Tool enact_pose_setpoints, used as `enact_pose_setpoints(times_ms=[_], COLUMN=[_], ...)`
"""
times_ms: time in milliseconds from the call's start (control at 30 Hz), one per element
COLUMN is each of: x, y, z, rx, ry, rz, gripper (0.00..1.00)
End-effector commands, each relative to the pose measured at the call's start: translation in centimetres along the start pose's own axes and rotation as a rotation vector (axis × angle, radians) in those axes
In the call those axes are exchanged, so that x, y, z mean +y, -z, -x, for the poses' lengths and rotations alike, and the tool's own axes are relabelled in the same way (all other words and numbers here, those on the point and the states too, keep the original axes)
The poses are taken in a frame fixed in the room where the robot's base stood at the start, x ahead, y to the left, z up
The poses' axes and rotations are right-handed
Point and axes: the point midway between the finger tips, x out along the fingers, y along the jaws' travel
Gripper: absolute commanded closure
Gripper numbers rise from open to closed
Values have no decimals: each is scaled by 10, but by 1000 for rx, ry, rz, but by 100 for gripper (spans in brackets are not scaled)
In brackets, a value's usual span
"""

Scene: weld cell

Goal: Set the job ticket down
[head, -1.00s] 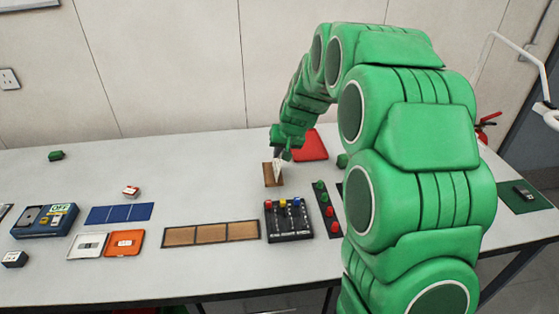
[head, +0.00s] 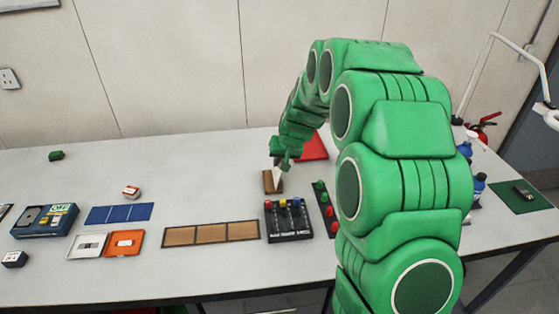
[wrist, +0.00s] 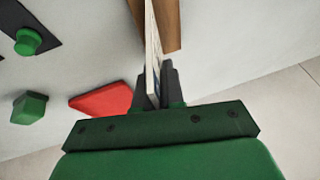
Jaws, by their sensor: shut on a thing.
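The job ticket (wrist: 152,45) is a thin white card, seen nearly edge-on in the wrist view. My gripper (wrist: 160,85) is shut on it, one dark finger on each side. In the head view the ticket (head: 278,173) is a small pale sliver under my gripper (head: 281,163). It stands roughly upright over a small brown wooden block or holder (head: 272,186), which also shows in the wrist view (wrist: 168,22). Whether the ticket's lower edge touches the wood cannot be told.
A red mat (head: 312,147) lies just behind my gripper. A black rack with coloured knobs (head: 288,222) and a strip of green and red buttons (head: 325,205) are in front and right. A three-part brown tray (head: 211,233) lies front left. The table behind left is mostly clear.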

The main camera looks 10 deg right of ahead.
Motion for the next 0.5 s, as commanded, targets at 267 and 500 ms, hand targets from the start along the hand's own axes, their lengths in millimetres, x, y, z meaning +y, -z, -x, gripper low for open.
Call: enact_pose_setpoints(times_ms=[267,500], x=[0,0], y=[-1,-1], z=[-2,-1], rx=[0,-1], ry=[0,0], rz=[0,0], gripper=[66,66])
